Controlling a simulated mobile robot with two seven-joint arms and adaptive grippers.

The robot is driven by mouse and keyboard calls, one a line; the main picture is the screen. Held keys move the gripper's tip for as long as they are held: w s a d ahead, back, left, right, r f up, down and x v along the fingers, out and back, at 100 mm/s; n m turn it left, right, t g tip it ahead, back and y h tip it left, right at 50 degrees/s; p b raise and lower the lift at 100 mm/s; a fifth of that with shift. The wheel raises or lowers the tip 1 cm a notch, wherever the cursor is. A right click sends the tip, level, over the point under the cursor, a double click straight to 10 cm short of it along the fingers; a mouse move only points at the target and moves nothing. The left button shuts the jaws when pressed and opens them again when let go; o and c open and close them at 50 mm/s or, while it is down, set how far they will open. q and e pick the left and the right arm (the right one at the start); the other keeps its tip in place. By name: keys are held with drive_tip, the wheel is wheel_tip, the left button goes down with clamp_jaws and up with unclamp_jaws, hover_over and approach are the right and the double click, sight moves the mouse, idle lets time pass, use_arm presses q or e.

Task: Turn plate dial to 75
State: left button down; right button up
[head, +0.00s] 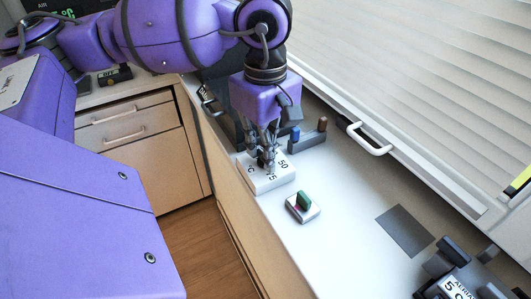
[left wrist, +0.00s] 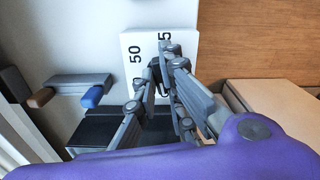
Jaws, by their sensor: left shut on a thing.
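The plate dial is a white block (head: 269,187) on the white counter, with black numbers on its top. A 50 reads clearly; another number ending in 5 is partly covered by my fingers. My left gripper (head: 266,162) points down over the block, shut on the dial's knob, which its fingers mostly hide. In the left wrist view the white block (left wrist: 136,43) lies beyond the fingertips (left wrist: 162,72), with the 50 left of them and the 5 at its upper right edge. I cannot tell which number the knob points at. My right gripper is not in view.
A small block with a green knob (head: 304,201) sits close to the dial. Blue (head: 295,134) and brown (head: 322,124) handles stand behind it near the wall. A grey flat square (head: 405,231) lies further right, before dark devices. A white handle (head: 369,140) juts from the wall side.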

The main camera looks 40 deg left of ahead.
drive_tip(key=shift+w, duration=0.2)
use_arm(q)
drive_tip(key=shift+m+b, duration=0.3)
drive_tip(key=shift+m, duration=0.7)
drive_tip(key=shift+f+m+b, duration=0.1)
drive_tip(key=shift+m+b, duration=0.2)
drive_tip(key=shift+m, duration=0.8)
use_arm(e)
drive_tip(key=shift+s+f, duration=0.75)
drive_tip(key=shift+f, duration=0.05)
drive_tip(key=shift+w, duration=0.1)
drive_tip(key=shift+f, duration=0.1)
